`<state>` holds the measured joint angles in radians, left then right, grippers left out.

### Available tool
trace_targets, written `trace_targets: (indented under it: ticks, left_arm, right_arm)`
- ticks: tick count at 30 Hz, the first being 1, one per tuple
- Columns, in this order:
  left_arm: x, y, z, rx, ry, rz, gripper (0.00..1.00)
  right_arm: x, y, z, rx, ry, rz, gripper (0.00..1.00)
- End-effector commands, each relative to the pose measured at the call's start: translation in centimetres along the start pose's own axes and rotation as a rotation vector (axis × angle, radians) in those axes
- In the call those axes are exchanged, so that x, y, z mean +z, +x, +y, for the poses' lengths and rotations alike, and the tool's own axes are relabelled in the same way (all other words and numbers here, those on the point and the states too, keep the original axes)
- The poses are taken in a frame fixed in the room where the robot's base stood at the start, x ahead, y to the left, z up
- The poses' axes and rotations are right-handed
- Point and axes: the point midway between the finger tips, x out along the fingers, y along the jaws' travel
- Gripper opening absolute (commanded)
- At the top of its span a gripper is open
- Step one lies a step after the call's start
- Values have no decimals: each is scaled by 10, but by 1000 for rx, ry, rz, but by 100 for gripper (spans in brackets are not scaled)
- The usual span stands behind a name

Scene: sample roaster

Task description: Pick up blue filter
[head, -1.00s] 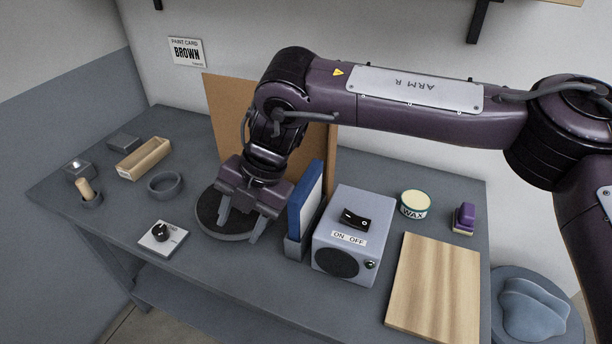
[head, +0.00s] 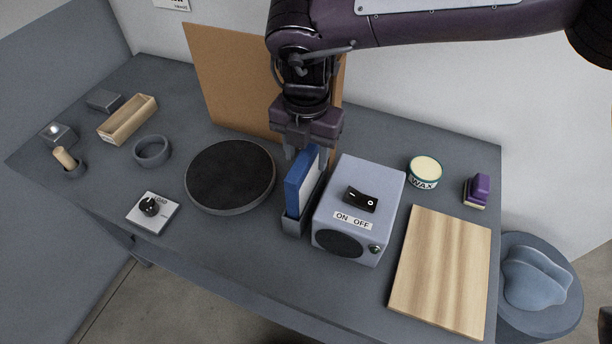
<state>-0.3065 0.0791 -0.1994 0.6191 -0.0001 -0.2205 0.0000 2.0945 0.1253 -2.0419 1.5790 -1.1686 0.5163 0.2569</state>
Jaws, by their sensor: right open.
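The blue filter (head: 298,190), a thin upright panel with a blue frame and a white face, stands on edge in a narrow grey holder (head: 293,227). The holder is on the table, just left of the grey-blue switch box. My right gripper (head: 306,151) is open and points down at the filter's far upper end. One finger shows left of the filter; the other is largely hidden behind it. I cannot tell whether the fingers touch it. My left gripper is out of view.
The switch box (head: 341,217) stands close on the filter's right. A round dark plate (head: 230,174) lies to its left, and a brown board (head: 222,85) stands behind. A wax tin (head: 425,170) and wooden board (head: 440,270) are further right.

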Motion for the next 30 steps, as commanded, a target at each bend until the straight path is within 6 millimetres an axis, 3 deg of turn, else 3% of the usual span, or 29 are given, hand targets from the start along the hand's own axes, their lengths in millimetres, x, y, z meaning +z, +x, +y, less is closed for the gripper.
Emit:
trace_targets:
  ticks: [6, 13, 24, 30]
  left_arm:
    - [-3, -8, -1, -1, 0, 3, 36]
    - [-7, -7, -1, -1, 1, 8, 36]
    - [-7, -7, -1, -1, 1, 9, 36]
    - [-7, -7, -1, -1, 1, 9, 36]
  right_arm:
    - [0, 24, 0, -2, 0, 1, 47]
    - [0, 26, 0, 0, 0, -1, 47]
    - [0, 25, 1, 0, 0, 0, 0]
    - [0, 25, 1, 1, 0, -1, 0]
